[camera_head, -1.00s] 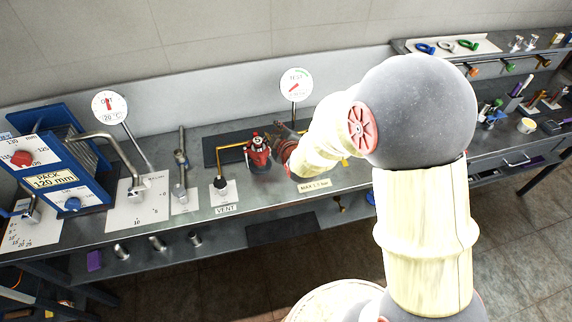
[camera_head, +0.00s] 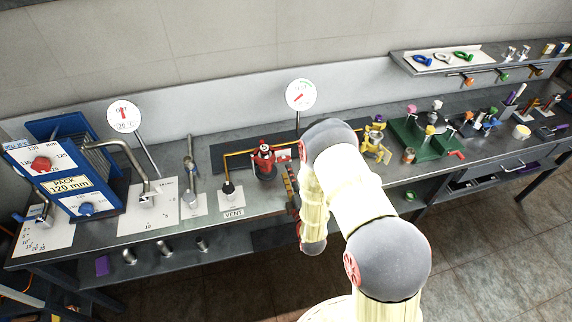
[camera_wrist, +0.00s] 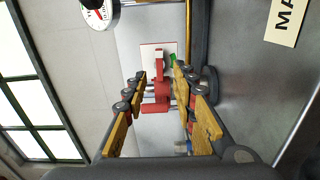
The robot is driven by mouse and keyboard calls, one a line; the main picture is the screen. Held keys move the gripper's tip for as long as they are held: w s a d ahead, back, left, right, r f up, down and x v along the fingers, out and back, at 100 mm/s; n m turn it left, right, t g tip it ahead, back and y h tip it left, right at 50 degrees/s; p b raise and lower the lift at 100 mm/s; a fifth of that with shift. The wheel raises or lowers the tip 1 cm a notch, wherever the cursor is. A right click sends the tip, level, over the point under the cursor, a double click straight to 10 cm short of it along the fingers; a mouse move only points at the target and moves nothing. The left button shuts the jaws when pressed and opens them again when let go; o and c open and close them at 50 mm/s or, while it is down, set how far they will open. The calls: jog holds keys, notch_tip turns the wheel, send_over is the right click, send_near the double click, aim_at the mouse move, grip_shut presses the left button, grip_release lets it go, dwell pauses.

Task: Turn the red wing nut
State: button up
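In the wrist view, a red winged part (camera_wrist: 160,93), which looks like the red wing nut, shows between the two fingers. A red-and-white plate (camera_wrist: 150,52) is behind it. In the head view, a red fitting (camera_head: 264,160) with a dark base stands on the bench, with a small red-and-white piece (camera_head: 283,155) just right of it. My gripper (camera_wrist: 159,74) is open, its yellow-padded fingers on either side of the red part with gaps visible. In the head view my gripper (camera_head: 291,188) is partly hidden by my arm, just right of the red fitting.
A round gauge (camera_head: 300,95) stands behind on a post. A brass pipe (camera_head: 238,154) runs to the VENT valve (camera_head: 227,189) at left. A yellow fitting (camera_head: 376,145) and a green tray (camera_head: 436,146) are at right. A "MAX" label (camera_wrist: 286,20) lies beside the gripper's view.

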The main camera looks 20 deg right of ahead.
aim_at(285, 161)
jog(key=shift+w, duration=2.6)
jog(key=c, duration=0.3)
jog(key=c, duration=0.4)
grip_shut()
